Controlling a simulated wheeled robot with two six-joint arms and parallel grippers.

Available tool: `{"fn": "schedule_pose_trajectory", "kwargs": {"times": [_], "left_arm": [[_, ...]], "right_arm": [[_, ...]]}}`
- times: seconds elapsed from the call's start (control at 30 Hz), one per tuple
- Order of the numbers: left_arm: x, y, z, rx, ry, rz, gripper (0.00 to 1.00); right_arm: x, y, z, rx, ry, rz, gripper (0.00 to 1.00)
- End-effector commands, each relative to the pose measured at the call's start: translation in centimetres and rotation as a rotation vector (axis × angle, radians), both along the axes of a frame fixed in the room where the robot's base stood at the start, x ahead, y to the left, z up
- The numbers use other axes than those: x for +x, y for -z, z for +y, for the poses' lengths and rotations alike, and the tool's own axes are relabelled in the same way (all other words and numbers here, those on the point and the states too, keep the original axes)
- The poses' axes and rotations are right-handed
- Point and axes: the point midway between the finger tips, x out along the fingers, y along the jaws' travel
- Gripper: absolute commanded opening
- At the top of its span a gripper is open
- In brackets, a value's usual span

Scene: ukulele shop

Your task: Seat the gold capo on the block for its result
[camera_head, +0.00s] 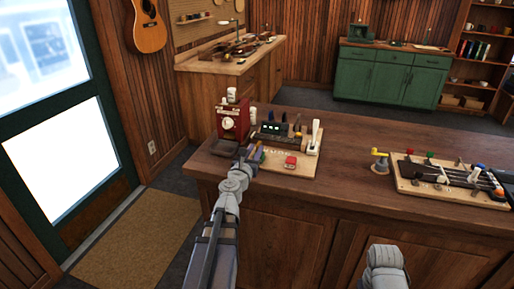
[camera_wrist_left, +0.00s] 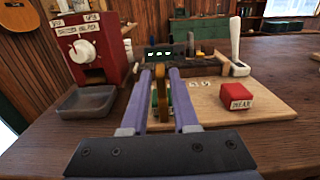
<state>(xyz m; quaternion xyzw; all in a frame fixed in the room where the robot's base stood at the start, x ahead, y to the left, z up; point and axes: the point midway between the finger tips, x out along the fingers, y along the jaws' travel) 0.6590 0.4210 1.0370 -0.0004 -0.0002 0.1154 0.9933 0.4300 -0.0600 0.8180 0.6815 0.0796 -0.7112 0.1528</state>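My left gripper (camera_wrist_left: 161,80) is closed around a gold capo (camera_wrist_left: 161,97), which stands upright between its two fingers. In the head view the left gripper (camera_head: 250,158) is over the left part of a pale board (camera_head: 285,168) on the counter. A dark block with a green-lit display (camera_head: 271,128) stands at the back of the board; in the wrist view the display (camera_wrist_left: 159,53) is just beyond my fingertips. My fingers partly hide the block's front. A white lever (camera_head: 315,135) stands upright at its right. A red block marked WEAR (camera_wrist_left: 236,96) sits on the board's right part.
A red machine with a white dial (camera_head: 232,121) stands left of the board, with a grey tray (camera_wrist_left: 88,101) in front. A second board with tools (camera_head: 450,179) and a yellow-topped item (camera_head: 380,160) lie to the right. Bare counter (camera_head: 345,165) separates the two boards.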

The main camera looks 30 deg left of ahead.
Motion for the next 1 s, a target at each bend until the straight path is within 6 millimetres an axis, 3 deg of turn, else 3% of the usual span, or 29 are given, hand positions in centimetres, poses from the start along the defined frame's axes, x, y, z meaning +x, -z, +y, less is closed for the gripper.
{"fn": "schedule_pose_trajectory", "kwargs": {"times": [0.4, 1.0], "left_arm": [[-3.2, 0.0, -0.8, 0.0, 0.0, 0.0, 0.28], [-3.3, 0.0, -0.8, 0.0, 0.0, 0.0, 0.28]], "right_arm": [[0.0, 0.0, 0.0, 0.0, 0.0, 0.0, 0.0], [0.0, 0.0, 0.0, 0.0, 0.0, 0.0, 0.0]]}}
